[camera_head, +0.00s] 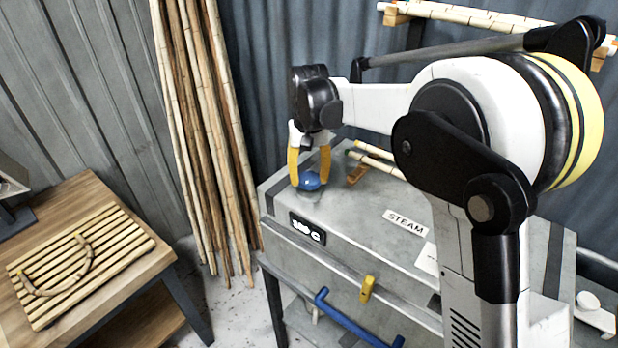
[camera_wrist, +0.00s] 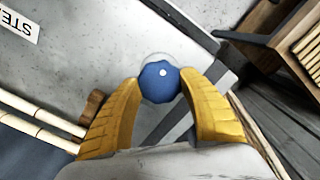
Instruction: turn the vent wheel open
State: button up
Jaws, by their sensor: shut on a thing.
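The vent wheel is a small blue knob (camera_head: 310,181) on the top left corner of the grey steam box (camera_head: 350,215). My gripper (camera_head: 310,182) points down at it, with one yellow finger on each side. In the wrist view the blue knob (camera_wrist: 160,82) sits between the tips of the two yellow fingers (camera_wrist: 161,88), with a white dot at its centre. My gripper is shut on the knob. The knob rests on the box top, with a pale ring showing around its far edge.
A wooden table (camera_head: 150,268) with a slatted rack (camera_head: 85,262) and a bent rattan piece stands at left. Tall rattan poles (camera_head: 205,130) lean on the wall. The box has a yellow latch (camera_head: 367,289) and a blue handle (camera_head: 345,318) in front.

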aim_at(309, 177)
jog(key=shift+m, duration=2.3)
jog(key=o, duration=1.2)
notch_tip(309, 177, up, 12)
